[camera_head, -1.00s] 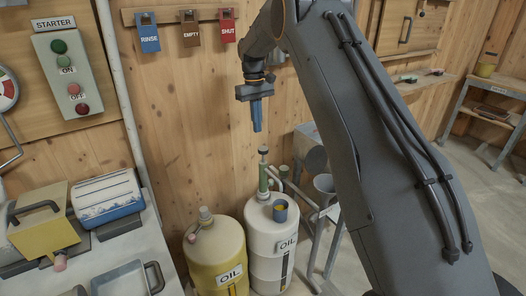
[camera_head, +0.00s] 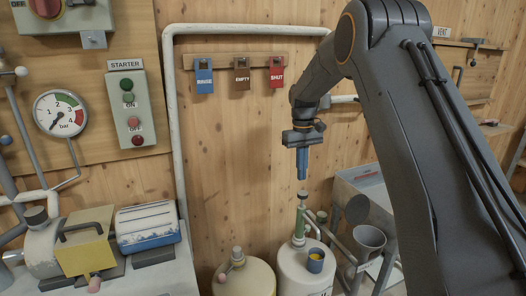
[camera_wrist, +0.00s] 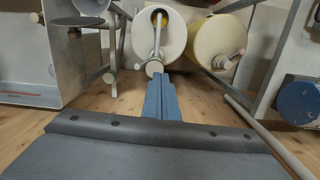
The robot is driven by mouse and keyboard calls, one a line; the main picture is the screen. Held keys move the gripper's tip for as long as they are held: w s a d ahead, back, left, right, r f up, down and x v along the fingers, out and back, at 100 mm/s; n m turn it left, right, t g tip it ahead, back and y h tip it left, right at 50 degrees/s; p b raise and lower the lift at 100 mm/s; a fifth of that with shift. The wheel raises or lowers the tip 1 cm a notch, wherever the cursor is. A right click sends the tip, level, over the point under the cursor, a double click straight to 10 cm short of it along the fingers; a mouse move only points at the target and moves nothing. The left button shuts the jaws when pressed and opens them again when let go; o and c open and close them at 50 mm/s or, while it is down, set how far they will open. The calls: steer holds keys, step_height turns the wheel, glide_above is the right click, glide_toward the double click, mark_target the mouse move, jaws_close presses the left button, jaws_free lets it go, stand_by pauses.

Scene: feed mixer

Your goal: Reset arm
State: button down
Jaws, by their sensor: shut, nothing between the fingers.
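My gripper (camera_head: 302,172) hangs from the dark grey arm, with its blue fingers together and pointing down. It is empty and in the air in front of the wooden wall, above a white oil drum (camera_head: 299,268) with a green hand pump (camera_head: 300,222). In the wrist view the blue fingers (camera_wrist: 161,100) are closed, with nothing between them. The white drum (camera_wrist: 175,40) and the pump's light rod also show there, beyond the fingertips.
A yellow drum (camera_head: 246,278) stands left of the white one. A grey funnel (camera_head: 369,242) and a metal trough (camera_head: 362,188) are to the right. RINSE, EMPTY and SHUT tags (camera_head: 241,78) hang on the wall.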

steer(key=s+f+m, duration=0.1)
steer(key=s+f, duration=0.1)
steer(key=s, duration=1.6)
steer(key=s+f+m+t, duration=0.1)
steer(key=s+f+m, duration=0.1)
steer(key=s, duration=1.7)
steer(key=shift+d, duration=0.45)
